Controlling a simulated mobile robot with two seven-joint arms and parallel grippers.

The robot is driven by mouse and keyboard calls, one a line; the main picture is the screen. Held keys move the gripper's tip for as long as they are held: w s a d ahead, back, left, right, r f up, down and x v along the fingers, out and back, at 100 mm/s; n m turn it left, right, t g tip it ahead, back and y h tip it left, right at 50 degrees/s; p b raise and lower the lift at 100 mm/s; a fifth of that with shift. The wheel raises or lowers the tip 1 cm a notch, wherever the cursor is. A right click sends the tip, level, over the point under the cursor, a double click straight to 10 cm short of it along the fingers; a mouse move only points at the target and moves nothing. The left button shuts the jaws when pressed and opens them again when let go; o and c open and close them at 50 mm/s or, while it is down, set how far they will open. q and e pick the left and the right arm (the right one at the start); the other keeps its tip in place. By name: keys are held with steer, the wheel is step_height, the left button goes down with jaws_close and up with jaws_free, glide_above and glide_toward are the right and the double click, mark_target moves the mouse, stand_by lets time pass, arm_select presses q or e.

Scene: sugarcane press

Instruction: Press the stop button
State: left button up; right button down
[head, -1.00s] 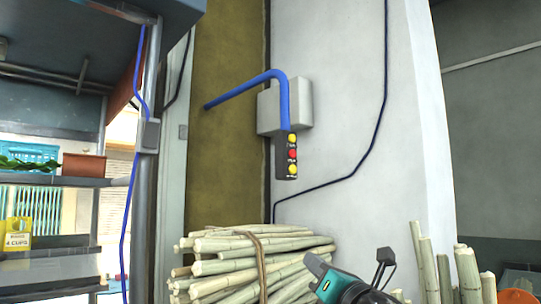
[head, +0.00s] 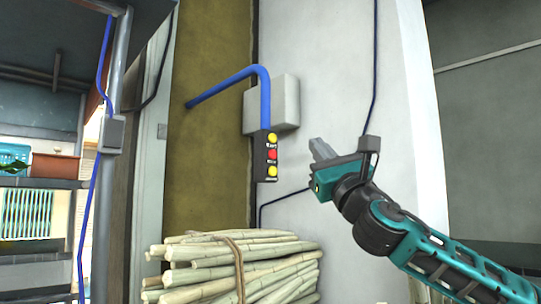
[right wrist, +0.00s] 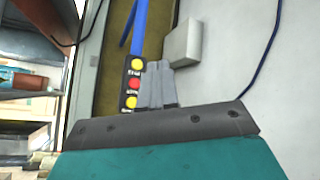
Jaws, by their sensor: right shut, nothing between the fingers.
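A black control box (head: 266,170) hangs at the end of a blue pipe. It carries a yellow button (head: 271,138) on top, a red button (head: 272,154) in the middle and another yellow button (head: 272,171) at the bottom. Small labels sit under the buttons, too small to read surely. My right gripper (head: 317,146) is shut and empty, to the right of the box at about the red button's height. In the right wrist view the fingers (right wrist: 157,85) show just right of the red button (right wrist: 135,84); touch cannot be told. My left gripper is out of view.
A grey box (head: 272,105) is on the white wall behind the blue pipe (head: 240,75). A tied bundle of cane (head: 230,265) lies below the control box. A dark cable (head: 374,70) runs down the wall. The space around the buttons is clear.

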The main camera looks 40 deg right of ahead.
mark_target(273, 155)
steer(key=w+p, duration=0.2)
steer(key=w, duration=0.6)
steer(key=shift+w+a, duration=0.35)
steer(key=shift+w, duration=0.05)
stand_by(1.5)
steer(key=shift+w, duration=0.15)
stand_by(0.3)
steer(key=shift+w, duration=0.3)
